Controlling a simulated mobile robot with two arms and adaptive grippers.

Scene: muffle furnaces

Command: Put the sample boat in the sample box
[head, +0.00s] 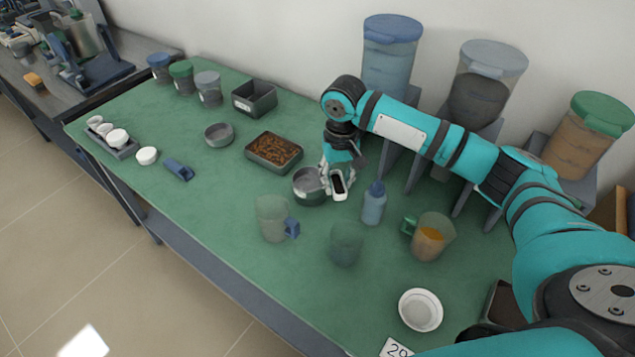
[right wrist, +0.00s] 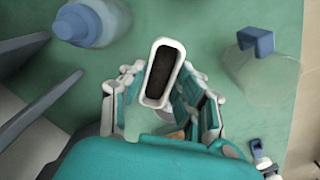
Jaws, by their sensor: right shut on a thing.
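The sample boat (head: 340,184) is a small white oblong vessel with dark contents. My right gripper (head: 337,174) is shut on it, above the green table. In the right wrist view the boat (right wrist: 161,73) sits at the fingers of my right gripper (right wrist: 163,100), its dark inside facing the camera. A dark grey open rectangular box (head: 254,97) stands at the back left of the table and looks like the sample box. It seems empty. It is well to the left of my right gripper and apart from it. My left gripper is not in view.
A round metal pan (head: 308,187) is right beside the gripper. A tray of brown granules (head: 274,152) lies between it and the box. A bottle (head: 373,203), a clear jug (head: 272,218) and a jug with orange contents (head: 431,237) stand nearby. Large hoppers (head: 391,55) line the wall.

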